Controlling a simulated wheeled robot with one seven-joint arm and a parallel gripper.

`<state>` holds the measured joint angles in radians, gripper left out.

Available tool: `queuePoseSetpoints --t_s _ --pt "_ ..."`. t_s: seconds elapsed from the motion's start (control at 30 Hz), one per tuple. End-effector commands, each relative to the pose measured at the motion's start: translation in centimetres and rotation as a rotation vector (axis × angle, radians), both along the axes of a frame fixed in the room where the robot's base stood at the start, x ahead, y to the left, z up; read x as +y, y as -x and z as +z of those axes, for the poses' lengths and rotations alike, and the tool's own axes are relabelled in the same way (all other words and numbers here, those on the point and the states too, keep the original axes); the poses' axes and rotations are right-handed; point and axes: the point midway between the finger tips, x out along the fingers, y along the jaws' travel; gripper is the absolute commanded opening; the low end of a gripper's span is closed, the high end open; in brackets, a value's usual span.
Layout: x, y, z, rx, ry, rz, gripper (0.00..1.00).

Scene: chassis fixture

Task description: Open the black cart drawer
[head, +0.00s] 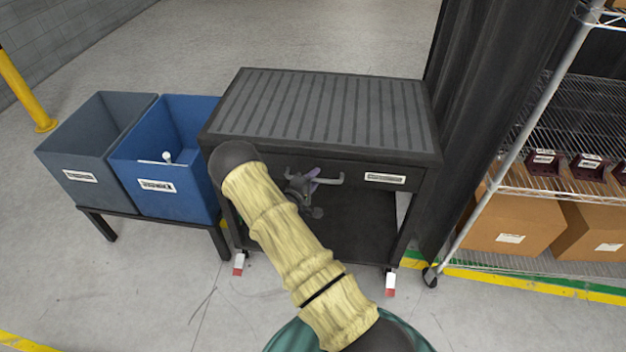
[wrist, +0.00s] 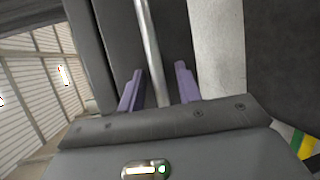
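The black cart (head: 325,105) stands in the middle of the head view with a ribbed grey top. Its drawer (head: 358,173) sits just under the top and looks closed, with a white label on the right. A grey bar handle (head: 332,181) is on the drawer front, its left part hidden by my gripper. My gripper (head: 314,180) is at the handle. In the wrist view the handle bar (wrist: 151,50) runs between the two purple fingers of my gripper (wrist: 158,88). The fingers are apart, with a visible gap on each side of the bar.
A grey bin (head: 85,178) and a blue bin (head: 190,195) stand on a low stand left of the cart. A wire shelf (head: 560,190) with cardboard boxes and a dark curtain (head: 490,100) are on the right. The cart has an open lower shelf (head: 350,235).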

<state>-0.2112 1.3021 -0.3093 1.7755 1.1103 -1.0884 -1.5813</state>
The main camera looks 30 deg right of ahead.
Motion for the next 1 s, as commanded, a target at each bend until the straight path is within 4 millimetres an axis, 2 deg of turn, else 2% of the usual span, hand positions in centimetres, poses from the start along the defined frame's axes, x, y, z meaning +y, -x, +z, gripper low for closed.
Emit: queuePoseSetpoints --t_s 0.03,0.2,0.47,0.67,0.87,1.0 --pt "0.0 0.0 0.0 0.000 0.000 0.000 0.30" --pt "0.0 0.0 0.0 0.000 0.000 0.000 0.00" --pt "0.1 0.1 0.0 0.000 0.000 0.001 0.00" --pt "1.0 1.3 0.1 0.003 0.000 0.002 0.00" --pt "3.2 4.4 0.1 0.006 0.001 0.005 0.00" --pt "5.4 7.7 0.1 0.008 0.001 0.006 0.00"
